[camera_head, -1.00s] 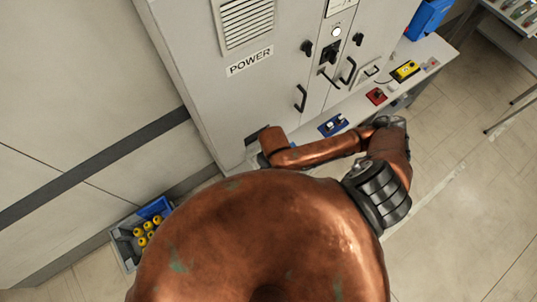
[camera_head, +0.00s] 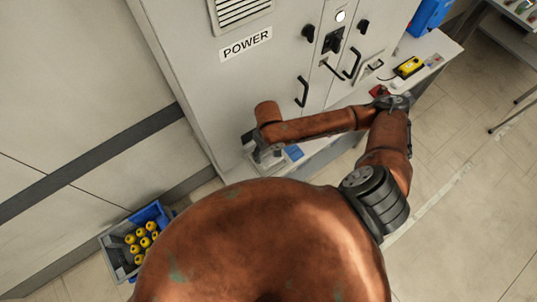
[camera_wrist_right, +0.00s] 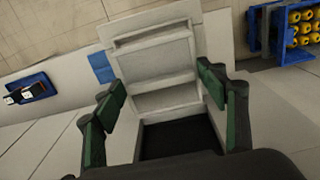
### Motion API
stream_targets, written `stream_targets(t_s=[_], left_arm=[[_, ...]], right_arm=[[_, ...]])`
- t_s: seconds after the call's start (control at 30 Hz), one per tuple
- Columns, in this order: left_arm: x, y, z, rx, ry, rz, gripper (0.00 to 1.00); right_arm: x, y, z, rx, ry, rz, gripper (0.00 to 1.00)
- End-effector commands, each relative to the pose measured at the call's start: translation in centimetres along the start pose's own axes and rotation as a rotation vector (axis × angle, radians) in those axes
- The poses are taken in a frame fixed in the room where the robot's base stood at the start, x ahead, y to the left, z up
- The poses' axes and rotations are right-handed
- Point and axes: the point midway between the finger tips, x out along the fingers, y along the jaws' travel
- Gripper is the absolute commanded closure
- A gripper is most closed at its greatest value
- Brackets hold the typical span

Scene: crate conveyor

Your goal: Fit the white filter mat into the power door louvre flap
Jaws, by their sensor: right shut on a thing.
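The POWER door (camera_head: 225,90) is grey. Its louvre flap (camera_head: 240,10) shows slats at the top edge, partly cut off by the frame. My right gripper (camera_head: 266,157) is low at the bench's left end, partly behind my own arm. In the right wrist view my right gripper (camera_wrist_right: 165,92) has its two green-padded fingers spread on either side of a pale, flat piece, seemingly the white filter mat (camera_wrist_right: 165,99). The fingers are shut on its sides. A pale framed panel lies beyond it and a dark area below; their exact boundaries are unclear. My left gripper is not in view.
A crate with yellow pieces (camera_head: 108,244) stands on the floor at lower left. A blue tray with dark items (camera_wrist_right: 28,101) lies on the bench. Black handles (camera_head: 302,92) stick out from the cabinet.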

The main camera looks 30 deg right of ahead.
Motion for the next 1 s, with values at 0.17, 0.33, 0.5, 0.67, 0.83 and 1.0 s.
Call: stream_targets(t_s=[0.17,0.33,0.5,0.67,0.83,1.0], left_arm=[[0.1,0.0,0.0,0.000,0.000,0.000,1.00],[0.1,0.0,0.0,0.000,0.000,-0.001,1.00],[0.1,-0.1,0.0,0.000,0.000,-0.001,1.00],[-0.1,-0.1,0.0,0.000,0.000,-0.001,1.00],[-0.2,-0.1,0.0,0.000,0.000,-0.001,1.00],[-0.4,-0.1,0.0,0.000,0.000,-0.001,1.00]], right_arm=[[1.9,0.2,-0.4,0.000,-0.002,0.000,0.56],[3.6,0.2,-0.4,-0.001,0.000,0.001,0.56],[3.6,0.2,-0.4,-0.002,0.001,0.001,0.56],[3.9,0.2,-0.4,-0.002,0.001,0.001,0.56],[4.3,0.2,-0.4,-0.003,0.000,0.001,0.56],[4.8,0.2,-0.3,-0.002,0.000,0.001,0.56]])
